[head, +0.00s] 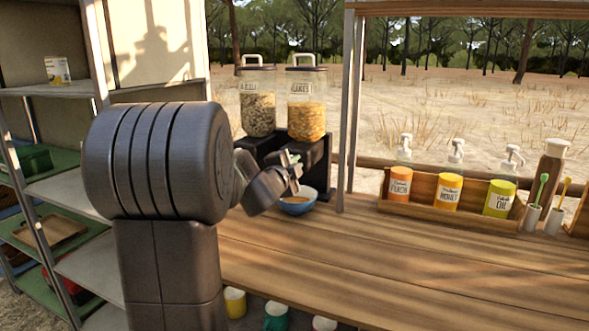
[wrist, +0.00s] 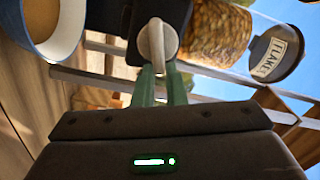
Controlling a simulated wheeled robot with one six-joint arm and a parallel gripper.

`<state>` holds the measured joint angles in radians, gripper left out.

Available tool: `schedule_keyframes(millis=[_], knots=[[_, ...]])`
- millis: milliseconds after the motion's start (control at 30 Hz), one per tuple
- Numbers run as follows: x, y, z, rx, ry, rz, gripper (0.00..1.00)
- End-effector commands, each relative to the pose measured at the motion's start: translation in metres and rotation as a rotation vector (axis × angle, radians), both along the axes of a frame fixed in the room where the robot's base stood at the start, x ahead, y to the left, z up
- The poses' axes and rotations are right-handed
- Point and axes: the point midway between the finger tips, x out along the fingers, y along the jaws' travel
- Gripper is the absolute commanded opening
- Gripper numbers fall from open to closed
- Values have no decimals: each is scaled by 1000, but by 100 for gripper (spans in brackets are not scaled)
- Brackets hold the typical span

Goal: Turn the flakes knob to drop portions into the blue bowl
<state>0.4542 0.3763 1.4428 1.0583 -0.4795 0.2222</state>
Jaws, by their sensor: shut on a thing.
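The flakes dispenser (head: 306,116), a clear jar of golden flakes with a dark lid, stands on a black base at the back of the counter. Its jar (wrist: 217,30) and FLAKES label show sideways in the wrist view. My gripper (head: 293,168) is in front of the base; in the wrist view its green fingers (wrist: 160,82) are shut on the pale flakes knob (wrist: 157,43). The knob is hidden in the head view. The blue bowl (head: 300,208) sits on the counter below the gripper, with something brownish inside. The bowl (wrist: 72,38) is cut off at the wrist view's upper left.
A second dispenser (head: 257,112) stands just left of the flakes one. A wooden post (head: 349,120) rises right of the bowl. A wooden rack (head: 420,213) holds pump bottles farther right. The front counter (head: 400,270) is clear. Metal shelves (head: 75,190) stand at left.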

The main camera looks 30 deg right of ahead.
Motion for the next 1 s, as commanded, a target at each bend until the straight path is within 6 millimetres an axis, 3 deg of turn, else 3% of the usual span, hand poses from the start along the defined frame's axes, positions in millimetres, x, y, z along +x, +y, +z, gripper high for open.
schedule_keyframes(millis=[33,100,500,1000], knots=[[2,3,-12,33,-16,10,0],[2,3,-13,70,-59,10,0],[2,3,-14,203,-220,11,0],[3,3,-11,230,-255,13,0]])
